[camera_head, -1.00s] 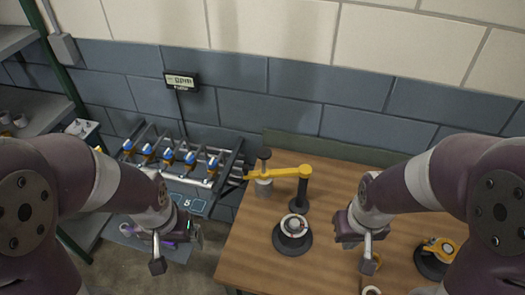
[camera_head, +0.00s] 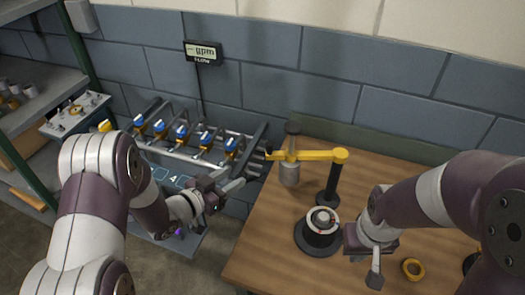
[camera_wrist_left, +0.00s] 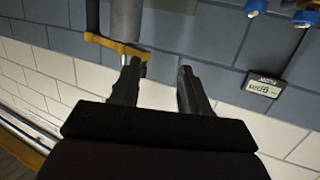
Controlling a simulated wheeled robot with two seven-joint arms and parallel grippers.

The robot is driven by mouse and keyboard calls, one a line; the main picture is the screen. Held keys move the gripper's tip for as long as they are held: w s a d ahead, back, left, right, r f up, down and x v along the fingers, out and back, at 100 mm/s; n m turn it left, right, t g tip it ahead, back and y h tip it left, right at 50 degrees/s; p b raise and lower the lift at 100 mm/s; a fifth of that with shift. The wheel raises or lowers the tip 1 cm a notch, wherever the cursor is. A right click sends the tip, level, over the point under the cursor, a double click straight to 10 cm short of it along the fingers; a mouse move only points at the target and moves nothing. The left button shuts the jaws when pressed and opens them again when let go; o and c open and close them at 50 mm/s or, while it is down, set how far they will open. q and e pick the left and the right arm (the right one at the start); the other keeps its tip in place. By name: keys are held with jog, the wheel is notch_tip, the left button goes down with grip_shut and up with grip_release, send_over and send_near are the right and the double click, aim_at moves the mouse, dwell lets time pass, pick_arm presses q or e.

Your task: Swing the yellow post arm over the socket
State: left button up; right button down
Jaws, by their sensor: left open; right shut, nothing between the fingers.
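The yellow post arm (camera_head: 315,155) sits on top of a black post (camera_head: 330,188) and reaches left from it. A grey cylinder (camera_head: 290,174) hangs under the arm, with a dark knob above. The arm points away from the socket (camera_head: 320,222), a black round base with a pale ring in front of the post. My left gripper (camera_head: 232,183) is open and empty, left of the arm's free end. In the left wrist view the yellow arm (camera_wrist_left: 112,43) lies just beyond one fingertip, not between the fingers (camera_wrist_left: 157,78). My right gripper (camera_head: 374,272) is shut and empty, right of the socket.
A rack of blue-and-yellow valves (camera_head: 182,134) stands left of the wooden table (camera_head: 265,245). Shelves (camera_head: 40,80) stand at far left. A gauge display (camera_head: 203,52) hangs on the wall.

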aim_at(268, 146)
pick_arm(q)
notch_tip(268, 146, up, 5)
jog(key=d+m+t+h, duration=0.1)
jog(key=d+h, duration=0.1)
jog(key=p+x, duration=0.3)
jog(key=x, duration=0.8)
jog(key=shift+s+d+r, duration=0.15)
jog(key=shift+s+d, duration=0.05)
jog(key=shift+w+d+p, duration=0.2)
jog(key=shift+w+p, duration=0.1)
jog(key=shift+w, duration=0.1)
grip_shut()
pick_arm(e)
jog(key=r, duration=0.3)
jog(key=shift+s+r, duration=0.2)
jog(key=shift+r, duration=0.2)
